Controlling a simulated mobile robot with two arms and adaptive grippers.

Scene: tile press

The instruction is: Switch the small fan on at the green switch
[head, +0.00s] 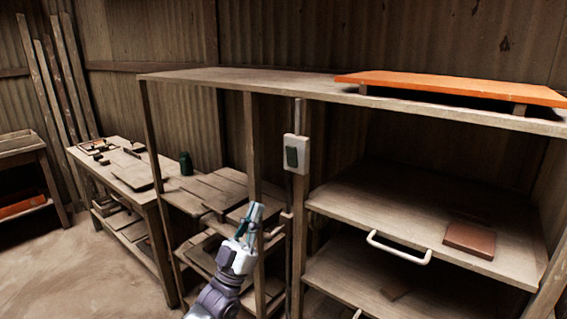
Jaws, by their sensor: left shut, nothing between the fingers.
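A white switch box with a dark green switch face (291,157) is fixed to an upright post of the wooden shelf, near the middle of the head view. My left gripper (255,211) is shut and empty. In the picture it is below and to the left of the green switch, apart from it. No small fan can be made out in this view. My right gripper is not in view.
A wooden shelf unit (235,80) carries an orange board (450,86) on top. A white handle (398,248) sticks out at the front of a shelf, and a brown tile (469,240) lies on it. A workbench (150,198) stands left; bare floor (70,275) lies before it.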

